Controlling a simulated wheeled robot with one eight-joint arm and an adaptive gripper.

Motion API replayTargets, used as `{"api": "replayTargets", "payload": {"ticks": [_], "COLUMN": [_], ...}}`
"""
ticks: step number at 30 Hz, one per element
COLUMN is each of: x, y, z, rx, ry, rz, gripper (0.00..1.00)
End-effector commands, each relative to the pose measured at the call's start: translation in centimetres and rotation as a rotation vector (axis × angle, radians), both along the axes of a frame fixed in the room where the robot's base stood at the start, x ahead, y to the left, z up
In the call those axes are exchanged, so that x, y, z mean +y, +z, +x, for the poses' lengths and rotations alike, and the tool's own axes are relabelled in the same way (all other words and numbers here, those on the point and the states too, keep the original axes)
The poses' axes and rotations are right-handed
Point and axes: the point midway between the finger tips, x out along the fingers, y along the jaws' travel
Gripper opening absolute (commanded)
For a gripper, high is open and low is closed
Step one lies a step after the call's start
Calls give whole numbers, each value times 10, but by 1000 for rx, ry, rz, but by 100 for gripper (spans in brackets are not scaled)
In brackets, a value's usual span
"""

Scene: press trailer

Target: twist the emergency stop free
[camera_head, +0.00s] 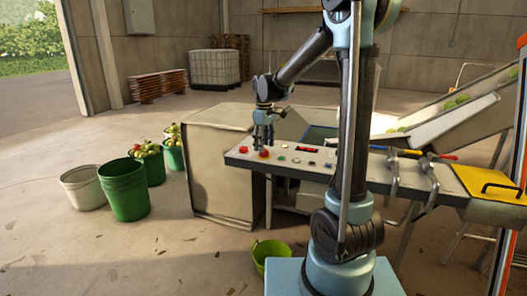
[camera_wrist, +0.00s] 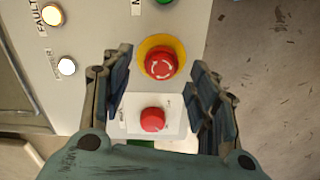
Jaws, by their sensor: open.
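The emergency stop is a red mushroom button with white arrows on a yellow round base. In the wrist view the emergency stop (camera_wrist: 161,63) lies just beyond and between the fingertips of my gripper (camera_wrist: 160,75). The fingers stand apart on its left and right, with nothing held between them. In the head view my gripper (camera_head: 263,143) points down over the left end of the control panel (camera_head: 285,158). There the emergency stop (camera_head: 264,154) shows at the fingertips; whether they touch it I cannot tell.
A smaller red button (camera_wrist: 152,119) on a white plate sits between the fingers. Two lit lamps, one marked FAULT (camera_wrist: 52,15), are at the left. Clamp levers (camera_head: 420,155) and a yellow panel (camera_head: 492,184) lie to the right. Green buckets (camera_head: 125,190) stand on the floor.

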Motion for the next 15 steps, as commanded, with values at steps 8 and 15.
{"api": "replayTargets", "payload": {"ticks": [8, 15], "x": [0, 0], "y": [-25, -28], "z": [0, 0], "rx": [0, 0], "ry": [0, 0], "rz": [0, 0], "gripper": [54, 54]}}
